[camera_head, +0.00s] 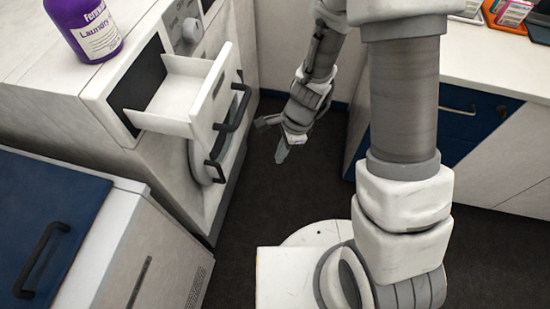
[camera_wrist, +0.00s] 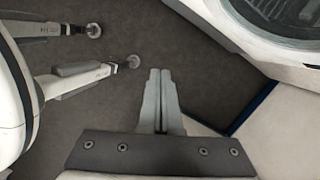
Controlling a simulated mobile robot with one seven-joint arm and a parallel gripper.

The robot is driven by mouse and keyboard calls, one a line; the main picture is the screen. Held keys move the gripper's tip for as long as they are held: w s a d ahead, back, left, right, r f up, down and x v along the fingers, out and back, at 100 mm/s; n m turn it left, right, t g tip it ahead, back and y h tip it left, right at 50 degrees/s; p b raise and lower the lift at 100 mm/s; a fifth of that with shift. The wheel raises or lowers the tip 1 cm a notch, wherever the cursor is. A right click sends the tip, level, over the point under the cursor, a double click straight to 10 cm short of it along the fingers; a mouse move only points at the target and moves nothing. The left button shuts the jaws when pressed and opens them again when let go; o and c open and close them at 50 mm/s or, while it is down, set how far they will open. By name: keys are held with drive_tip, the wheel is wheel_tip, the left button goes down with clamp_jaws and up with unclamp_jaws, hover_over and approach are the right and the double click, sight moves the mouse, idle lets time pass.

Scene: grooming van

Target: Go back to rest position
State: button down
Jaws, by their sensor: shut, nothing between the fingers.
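My gripper (camera_head: 282,153) hangs pointing down over the dark floor, to the right of the open drawer and apart from it. In the wrist view the two fingers of my gripper (camera_wrist: 160,75) are together, with nothing between them. Dark floor shows beyond the fingertips.
A washing machine (camera_head: 205,150) with its drawer (camera_head: 190,95) pulled out stands at the left, with a purple laundry bottle (camera_head: 88,28) on top. A counter with blue drawers (camera_head: 462,110) stands at the right. The floor (camera_head: 265,205) between them is clear.

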drive_tip(key=shift+v, duration=1.15)
